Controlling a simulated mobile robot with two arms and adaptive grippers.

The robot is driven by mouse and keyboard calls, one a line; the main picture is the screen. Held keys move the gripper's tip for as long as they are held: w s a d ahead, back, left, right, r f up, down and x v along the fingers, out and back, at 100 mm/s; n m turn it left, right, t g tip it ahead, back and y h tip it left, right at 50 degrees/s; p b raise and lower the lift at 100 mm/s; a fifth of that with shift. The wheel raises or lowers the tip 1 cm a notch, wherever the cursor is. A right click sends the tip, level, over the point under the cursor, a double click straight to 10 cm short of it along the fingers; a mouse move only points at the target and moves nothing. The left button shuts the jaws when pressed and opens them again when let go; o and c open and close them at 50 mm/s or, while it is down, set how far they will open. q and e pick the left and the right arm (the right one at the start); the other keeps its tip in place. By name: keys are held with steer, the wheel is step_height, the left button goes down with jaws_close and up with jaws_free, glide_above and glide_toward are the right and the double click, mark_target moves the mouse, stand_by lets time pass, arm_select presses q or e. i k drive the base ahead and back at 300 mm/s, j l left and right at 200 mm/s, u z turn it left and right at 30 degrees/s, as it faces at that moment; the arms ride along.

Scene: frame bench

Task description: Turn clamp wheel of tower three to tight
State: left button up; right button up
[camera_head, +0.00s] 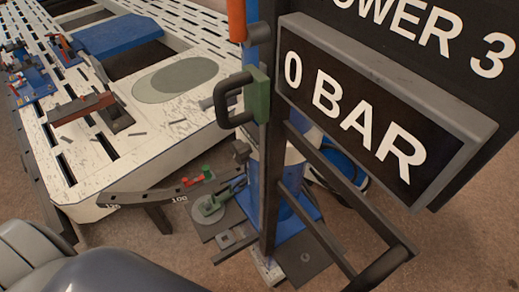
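Tower three's sign (400,25) reads "TOWER 3" at the upper right. Its display (355,115) reads "0 BAR". The tower's dark upright (270,190) stands below, with a black C-shaped handle (226,104) on a green block (260,95). A small round grey disc with a green part (208,208) sits low, left of the upright. A blue and white round thing (345,165) is partly hidden behind the frame. I cannot tell which part, if any, is the clamp wheel. Neither gripper is in view; grey parts of my body fill the lower left.
A white slotted frame bench (165,130) fills the left, with red and blue clamps (85,105) and a blue plate (118,35) on it. A dark curved arm marked 100 (150,194) runs toward the tower. Brown floor is clear at the lower right.

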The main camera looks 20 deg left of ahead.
mark_target(241, 151)
steer(key=j+z, duration=0.2)
steer(key=j, duration=0.3)
steer(key=j+z, duration=0.2)
steer(key=j, duration=0.3)
steer(key=k+j+z, duration=0.25)
steer(key=j, duration=0.25)
steer(key=j+z, duration=0.2)
steer(key=j, duration=0.3)
